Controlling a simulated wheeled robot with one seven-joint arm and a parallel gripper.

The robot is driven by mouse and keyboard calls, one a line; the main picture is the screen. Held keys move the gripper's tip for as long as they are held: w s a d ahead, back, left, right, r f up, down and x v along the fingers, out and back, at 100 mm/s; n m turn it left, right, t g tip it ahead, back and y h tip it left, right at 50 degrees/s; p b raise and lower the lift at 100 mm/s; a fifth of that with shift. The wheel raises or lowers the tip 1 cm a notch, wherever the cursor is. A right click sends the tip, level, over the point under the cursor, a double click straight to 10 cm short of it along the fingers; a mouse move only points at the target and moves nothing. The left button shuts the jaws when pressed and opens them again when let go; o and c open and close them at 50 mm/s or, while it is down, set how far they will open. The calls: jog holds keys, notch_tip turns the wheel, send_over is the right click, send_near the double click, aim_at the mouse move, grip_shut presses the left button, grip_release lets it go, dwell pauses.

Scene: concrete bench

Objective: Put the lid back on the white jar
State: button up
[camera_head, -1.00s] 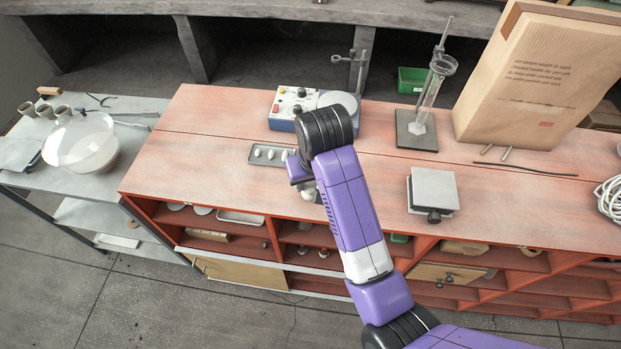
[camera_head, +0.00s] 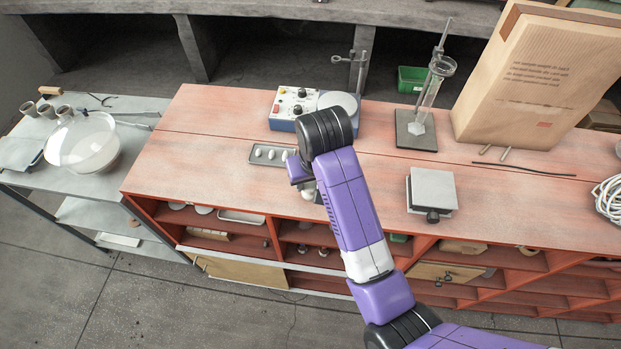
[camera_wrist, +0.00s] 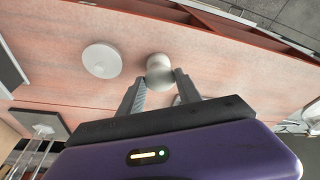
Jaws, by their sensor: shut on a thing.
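My gripper (camera_wrist: 160,82) points down over the bench, its two fingers apart on either side of a small pale rounded thing (camera_wrist: 159,66). I cannot tell from its shape whether this is the white jar or its lid. In the head view a little of it (camera_head: 307,195) shows under my gripper, near the bench's front edge; my arm hides most of it. A flat white disc (camera_wrist: 102,60) with a small mark near its middle lies beside it in the wrist view, apart from the fingers. My arm hides the disc in the head view.
A tray with white pieces (camera_head: 258,154) and a blue-and-white instrument (camera_head: 284,122) stand behind my gripper. A lab jack (camera_head: 434,188), a glassware stand (camera_head: 417,140) and a large paper bag (camera_head: 535,80) stand to the right. The bench's left part is clear.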

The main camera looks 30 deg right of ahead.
jog(key=o, duration=1.9)
jog(key=shift+r+p, duration=1.3)
jog(key=shift+p, duration=0.15)
jog(key=shift+r, duration=2.2)
grip_shut()
